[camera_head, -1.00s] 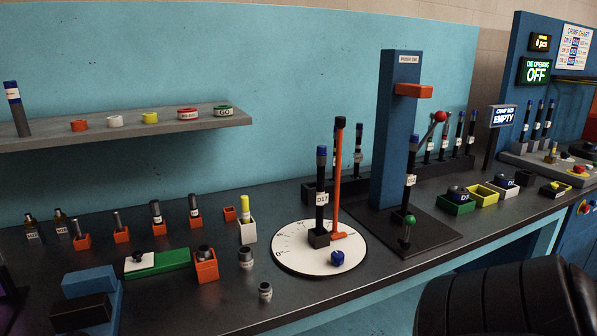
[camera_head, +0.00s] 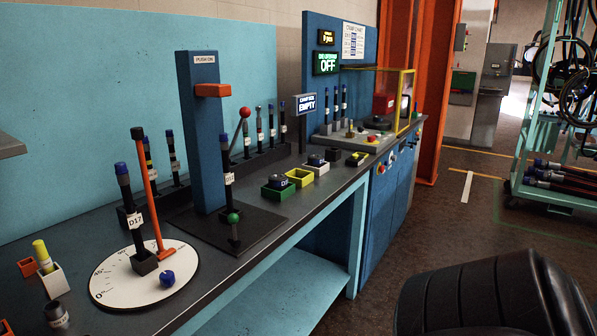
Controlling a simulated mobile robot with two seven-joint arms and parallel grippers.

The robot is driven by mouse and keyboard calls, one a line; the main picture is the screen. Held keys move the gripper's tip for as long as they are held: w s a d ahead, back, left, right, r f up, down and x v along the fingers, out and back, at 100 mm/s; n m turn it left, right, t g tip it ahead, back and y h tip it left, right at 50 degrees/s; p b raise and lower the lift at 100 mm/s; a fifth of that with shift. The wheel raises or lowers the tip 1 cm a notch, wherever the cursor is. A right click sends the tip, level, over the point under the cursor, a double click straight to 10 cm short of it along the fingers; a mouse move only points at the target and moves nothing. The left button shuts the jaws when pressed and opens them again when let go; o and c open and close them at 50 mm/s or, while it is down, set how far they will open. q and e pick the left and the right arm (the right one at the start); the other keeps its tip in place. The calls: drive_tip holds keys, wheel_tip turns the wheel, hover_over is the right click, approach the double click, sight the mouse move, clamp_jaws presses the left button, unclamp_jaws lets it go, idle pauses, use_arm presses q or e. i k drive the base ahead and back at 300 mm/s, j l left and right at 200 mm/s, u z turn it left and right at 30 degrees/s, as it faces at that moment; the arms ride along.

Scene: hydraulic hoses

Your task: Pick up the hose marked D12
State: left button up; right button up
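A short black hose with a blue end (camera_head: 228,170) stands upright at the blue push-on stand, beside the red-knobbed lever. Its white label is small and looks like D12, but I cannot read it surely. Another black hose (camera_head: 127,200), marked D17, stands upright in a black block on the white angle dial (camera_head: 112,287), next to an orange post. More blue-ended hoses (camera_head: 260,130) stand in a rack along the back wall; their labels are too small to read.
The blue push-on stand (camera_head: 203,140) rises from the dark bench. Green, yellow and white bins (camera_head: 278,192) line its front edge. The crimp machine (camera_head: 340,50) is beyond. A trolley (camera_head: 535,195) with hoses stands at the right. Floor between bench and trolley is open.

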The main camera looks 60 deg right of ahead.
sight(229, 178)
drive_tip(key=z, duration=1.4)
drive_tip(key=l+u, duration=0.1)
drive_tip(key=u, duration=0.3)
drive_tip(key=i+l+u, duration=0.1)
drive_tip(key=u, duration=0.3)
drive_tip(key=l+u, duration=0.1)
drive_tip(key=u, duration=0.35)
drive_tip(key=l+u, duration=0.35)
drive_tip(key=k+l+u, duration=0.1)
drive_tip(key=l+u, duration=0.2)
drive_tip(key=l, duration=0.2)
drive_tip(key=k+l+u, duration=0.15)
drive_tip(key=l, duration=0.15)
drive_tip(key=l+u, duration=0.1)
drive_tip(key=l, duration=0.2)
drive_tip(key=k+l+u, duration=0.15)
drive_tip(key=l, duration=0.15)
drive_tip(key=k+l, duration=0.1)
drive_tip(key=l, duration=0.2)
drive_tip(key=k+l+u, duration=0.1)
drive_tip(key=l, duration=0.2)
drive_tip(key=k+l, duration=0.15)
drive_tip(key=l+u, duration=0.05)
drive_tip(key=l, duration=0.1)
